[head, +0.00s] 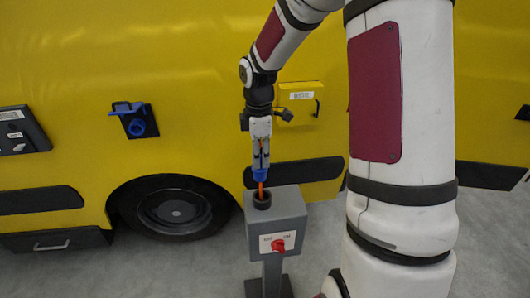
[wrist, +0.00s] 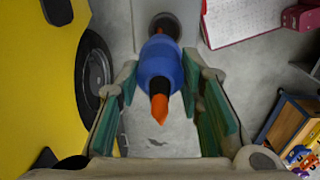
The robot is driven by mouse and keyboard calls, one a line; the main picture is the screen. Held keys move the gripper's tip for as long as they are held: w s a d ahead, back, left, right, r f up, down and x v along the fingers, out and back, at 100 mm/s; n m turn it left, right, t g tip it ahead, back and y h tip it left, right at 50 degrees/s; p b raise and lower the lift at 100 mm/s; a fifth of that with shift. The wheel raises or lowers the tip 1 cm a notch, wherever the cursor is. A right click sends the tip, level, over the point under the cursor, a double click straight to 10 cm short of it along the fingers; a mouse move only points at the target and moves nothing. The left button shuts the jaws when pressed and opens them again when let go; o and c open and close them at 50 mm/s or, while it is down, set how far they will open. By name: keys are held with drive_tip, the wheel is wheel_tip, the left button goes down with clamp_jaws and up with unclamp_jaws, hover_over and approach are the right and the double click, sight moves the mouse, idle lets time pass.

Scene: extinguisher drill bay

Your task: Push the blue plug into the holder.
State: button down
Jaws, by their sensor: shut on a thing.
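The blue plug (head: 260,174) is held upright between the fingers of my gripper (head: 260,163), which is shut on it. An orange part extends below the blue body to the mouth of the dark round holder (head: 262,204) on top of a grey post box. The blue body is above the holder's rim. In the wrist view the blue plug (wrist: 161,66) lies between the two green-padded fingers, its orange near end pointing toward the camera. The dark holder (wrist: 165,22) shows beyond it. I cannot tell how deep the orange lower part sits.
The grey post box (head: 276,227) has a red knob (head: 278,245) on its front. A yellow vehicle (head: 190,80) stands close behind, with a blue socket (head: 138,127) with a lid and a yellow box (head: 300,103) on its side. Grey floor surrounds the post.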

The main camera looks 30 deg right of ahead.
sight(262, 169)
drive_tip(key=shift+s+d+r, duration=0.1)
drive_tip(key=shift+s+r, duration=0.05)
drive_tip(key=shift+s, duration=0.2)
drive_tip(key=shift+f+b, duration=1.45)
drive_tip(key=shift+f, duration=1.35)
drive_tip(key=shift+p, duration=0.7)
drive_tip(key=shift+f+b, duration=0.65)
drive_tip(key=shift+f, duration=2)
drive_tip(key=c, duration=1)
unclamp_jaws()
drive_tip(key=shift+c, duration=0.2)
